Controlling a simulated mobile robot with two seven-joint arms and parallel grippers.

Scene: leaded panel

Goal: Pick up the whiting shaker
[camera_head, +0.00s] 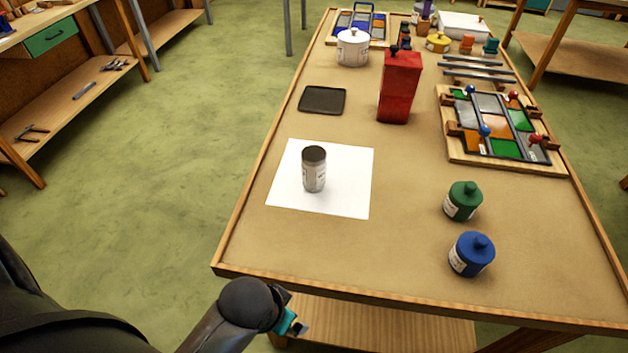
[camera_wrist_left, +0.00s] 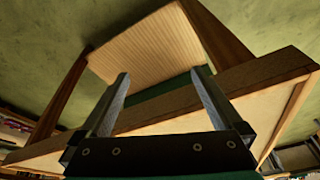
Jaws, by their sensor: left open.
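The whiting shaker (camera_head: 314,170) is a small grey-white cylinder with a dark lid and a label. It stands upright on a white sheet (camera_head: 344,196) near the left side of the table. My left gripper (camera_head: 296,322) is low at the table's near edge, outside the tabletop and well short of the shaker. In the left wrist view its two fingers (camera_wrist_left: 160,100) are apart with nothing between them, and the table's edge and lower shelf show beyond. The shaker does not show in the left wrist view. My right gripper is in neither view.
A green jar (camera_head: 463,202) and a blue jar (camera_head: 472,255) stand to the right. A tall red container (camera_head: 399,88), a dark tray (camera_head: 323,100) and a white pot (camera_head: 353,48) stand farther back. The leaded panel (camera_head: 500,128) lies at right. The raised table rim (camera_head: 400,306) runs along the front.

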